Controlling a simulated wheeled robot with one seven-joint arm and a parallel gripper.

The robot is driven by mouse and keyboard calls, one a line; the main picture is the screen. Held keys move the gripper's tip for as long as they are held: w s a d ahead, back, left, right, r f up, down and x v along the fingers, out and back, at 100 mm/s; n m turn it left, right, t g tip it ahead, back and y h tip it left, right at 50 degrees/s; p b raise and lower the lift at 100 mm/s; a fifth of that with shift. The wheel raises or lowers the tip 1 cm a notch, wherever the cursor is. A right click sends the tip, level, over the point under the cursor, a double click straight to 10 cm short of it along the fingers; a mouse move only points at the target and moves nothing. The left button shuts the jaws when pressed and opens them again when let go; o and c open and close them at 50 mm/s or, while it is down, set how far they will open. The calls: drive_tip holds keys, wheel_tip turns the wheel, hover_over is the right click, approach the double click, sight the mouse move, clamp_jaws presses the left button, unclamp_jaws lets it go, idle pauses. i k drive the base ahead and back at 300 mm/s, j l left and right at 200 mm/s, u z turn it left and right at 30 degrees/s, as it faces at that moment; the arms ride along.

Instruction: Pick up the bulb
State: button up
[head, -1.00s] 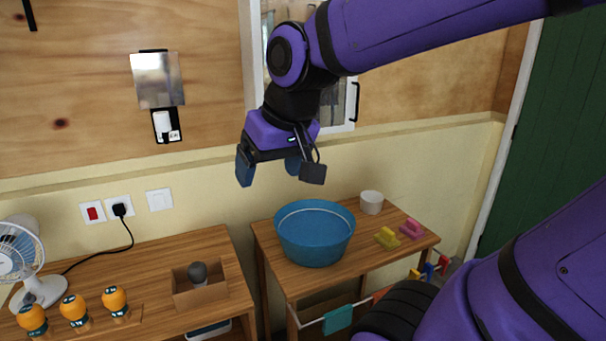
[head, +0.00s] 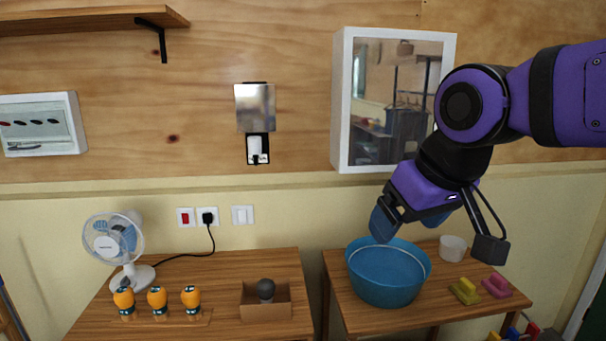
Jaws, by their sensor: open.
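A dark grey bulb (head: 265,289) stands in an open cardboard box (head: 267,310) on the left wooden table. Its round top shows above the box's front wall; its lower part is hidden.
Three orange items (head: 157,299) stand on a wooden board left of the box. A white fan (head: 118,243) stands behind them. The right table holds a white pot (head: 453,248), a yellow piece (head: 466,291) and a pink piece (head: 497,285). A mirrored cabinet (head: 395,100) hangs behind my arm.

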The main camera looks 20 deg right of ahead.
sight(157, 297)
drive_tip(key=k+l, duration=0.2)
drive_tip(key=l+u, duration=0.2)
drive_tip(key=l, duration=0.6)
drive_tip(key=k+l+u, duration=0.1)
drive_tip(key=l+u, duration=0.15)
drive_tip(key=l, duration=0.5)
drive_tip(key=i+j, duration=0.1)
drive_tip(key=j, duration=1)
drive_tip(key=i+j, duration=0.15)
drive_tip(key=j, duration=0.45)
drive_tip(key=i+j, duration=0.1)
drive_tip(key=j, duration=0.45)
